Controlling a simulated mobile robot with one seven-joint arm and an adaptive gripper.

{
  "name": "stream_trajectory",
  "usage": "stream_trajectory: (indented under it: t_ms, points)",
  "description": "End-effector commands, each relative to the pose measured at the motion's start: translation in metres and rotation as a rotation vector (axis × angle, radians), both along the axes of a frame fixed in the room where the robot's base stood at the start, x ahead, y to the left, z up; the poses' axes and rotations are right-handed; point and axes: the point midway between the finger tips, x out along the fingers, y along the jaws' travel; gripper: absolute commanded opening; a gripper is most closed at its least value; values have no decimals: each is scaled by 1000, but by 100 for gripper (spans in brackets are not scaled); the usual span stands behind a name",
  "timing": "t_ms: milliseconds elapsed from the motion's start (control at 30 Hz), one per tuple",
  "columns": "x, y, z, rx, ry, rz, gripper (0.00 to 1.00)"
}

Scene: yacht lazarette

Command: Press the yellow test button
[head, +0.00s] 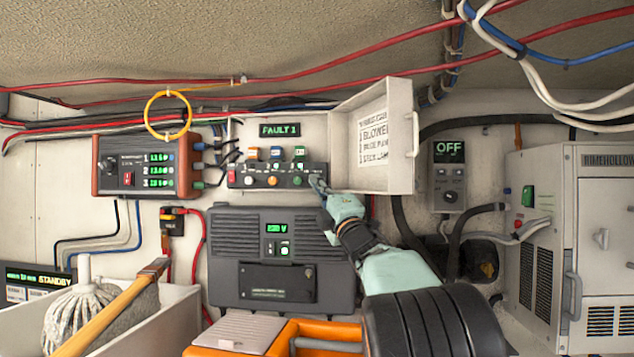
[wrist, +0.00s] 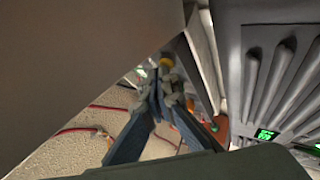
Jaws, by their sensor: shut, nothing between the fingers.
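A yellow button (wrist: 167,62) shows in the wrist view just beyond my fingertips. I cannot tell whether the tips touch it. My gripper (wrist: 165,82) is shut and empty. In the head view my gripper (head: 318,184) is at the right end of the dark button strip (head: 262,170) and hides that end. The strip carries a red switch (head: 232,177), a white button (head: 249,181), an amber button (head: 273,181) and a green one (head: 297,181). The display above (head: 280,130) reads "FAULT 1".
An open panel door (head: 345,120) with a printed list stands just above and right of my gripper. A grey ribbed unit (head: 235,270) is below the strip. An orange case (head: 310,330) and a mop (head: 80,305) are in front.

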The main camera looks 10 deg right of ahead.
Motion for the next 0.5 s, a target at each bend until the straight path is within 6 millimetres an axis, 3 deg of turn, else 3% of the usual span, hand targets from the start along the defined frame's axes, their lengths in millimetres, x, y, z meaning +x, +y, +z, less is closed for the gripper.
stream_trajectory:
  t_ms: [500]
  points:
    - [-6, 2, -3, 0, 1, -1, 0]
